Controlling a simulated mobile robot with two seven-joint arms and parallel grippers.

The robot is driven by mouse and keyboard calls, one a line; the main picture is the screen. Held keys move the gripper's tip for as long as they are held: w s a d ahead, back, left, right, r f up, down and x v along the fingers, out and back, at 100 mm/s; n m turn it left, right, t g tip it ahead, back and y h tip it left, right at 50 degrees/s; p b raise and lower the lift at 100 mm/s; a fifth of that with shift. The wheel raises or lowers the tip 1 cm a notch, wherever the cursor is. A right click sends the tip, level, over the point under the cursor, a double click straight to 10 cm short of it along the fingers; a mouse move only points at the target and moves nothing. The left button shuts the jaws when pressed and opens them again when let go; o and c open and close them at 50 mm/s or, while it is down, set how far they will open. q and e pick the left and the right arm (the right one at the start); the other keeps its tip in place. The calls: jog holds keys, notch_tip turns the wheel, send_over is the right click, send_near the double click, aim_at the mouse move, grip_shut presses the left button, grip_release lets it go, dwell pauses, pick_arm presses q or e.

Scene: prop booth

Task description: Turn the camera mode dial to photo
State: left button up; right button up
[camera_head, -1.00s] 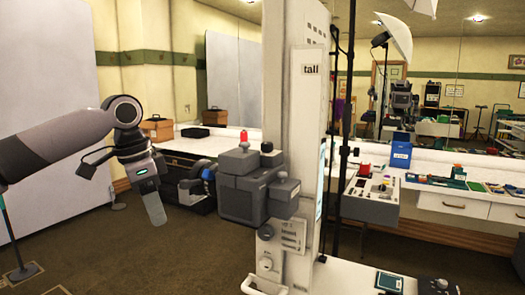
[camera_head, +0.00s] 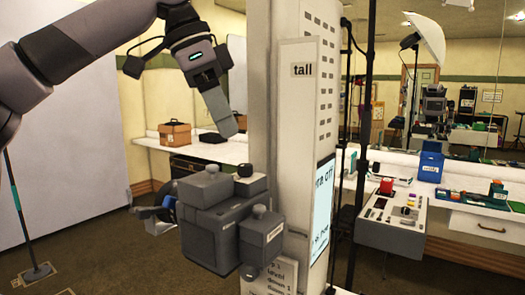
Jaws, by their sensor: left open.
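The grey boxy camera (camera_head: 212,232) is mounted on the left side of the tall white column. A dark round knob (camera_head: 245,170) stands on its top, and a small grey knob (camera_head: 260,211) stands on its front block. Another small knob (camera_head: 250,272) shows low on that block. I cannot tell which of these is the mode dial or read any mark on them. My left gripper (camera_head: 223,122) hangs above the camera, fingers pointing down and slightly right, open and empty, apart from it. Its fingers overlap, so the gap between them is hidden. My right gripper is out of view.
The white column (camera_head: 303,130) marked "tall" rises just right of the camera, with a lit screen (camera_head: 322,212) on its side. A grey control panel (camera_head: 390,222) stands farther right. A brown box (camera_head: 174,134) sits on the back bench. Open air lies left of the camera.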

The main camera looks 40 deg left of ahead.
aim_at(243, 165)
pick_arm(q)
jog(key=shift+x, duration=3.45)
jog(key=shift+s, duration=0.1)
grip_shut()
